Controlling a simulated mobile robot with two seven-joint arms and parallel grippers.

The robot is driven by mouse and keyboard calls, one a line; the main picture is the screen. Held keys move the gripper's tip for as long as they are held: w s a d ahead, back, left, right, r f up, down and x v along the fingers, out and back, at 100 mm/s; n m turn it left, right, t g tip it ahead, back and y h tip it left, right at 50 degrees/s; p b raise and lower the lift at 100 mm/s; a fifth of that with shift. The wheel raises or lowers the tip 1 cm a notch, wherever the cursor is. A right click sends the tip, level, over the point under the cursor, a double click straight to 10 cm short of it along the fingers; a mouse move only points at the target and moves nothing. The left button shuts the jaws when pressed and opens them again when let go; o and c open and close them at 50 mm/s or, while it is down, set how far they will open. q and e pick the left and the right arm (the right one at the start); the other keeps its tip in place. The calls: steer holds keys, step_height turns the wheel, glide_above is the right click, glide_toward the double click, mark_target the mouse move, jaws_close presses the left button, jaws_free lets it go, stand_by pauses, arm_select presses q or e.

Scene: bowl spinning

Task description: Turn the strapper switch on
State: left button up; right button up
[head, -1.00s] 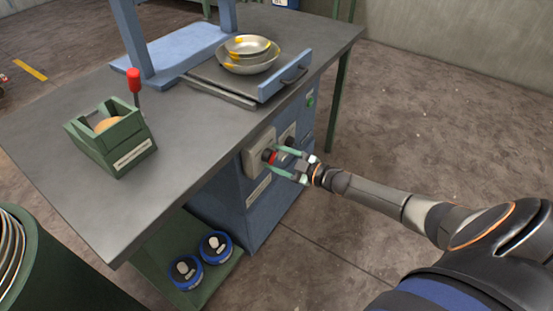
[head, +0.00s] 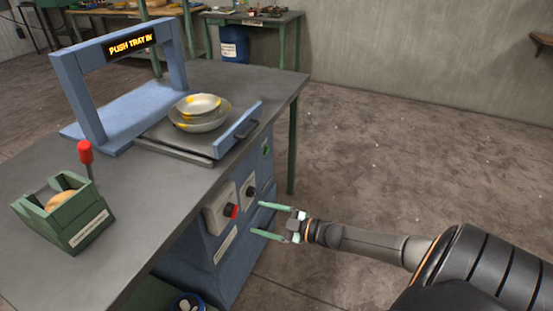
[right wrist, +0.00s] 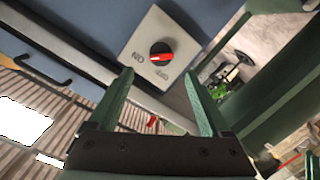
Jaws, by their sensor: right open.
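The blue strapper (head: 70,70) stands at the table; its lit display (head: 130,42) reads "PUSH TRAY IN". The strapper switch, a black knob with a red mark (head: 231,211), sits on a pale plate on the blue front panel. My left gripper is not in view.
A second dark knob (head: 250,192) and a green button (head: 266,149) are on the same panel. A tray (head: 180,143) with metal bowls (head: 200,112) sits above. A green box (head: 62,212) and a red-topped lever (head: 85,152) are at left. The floor at right is clear.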

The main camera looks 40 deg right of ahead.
steer(key=shift+p+v, duration=0.3)
steer(key=shift+v, duration=1.85)
steer(key=shift+a, duration=0.1)
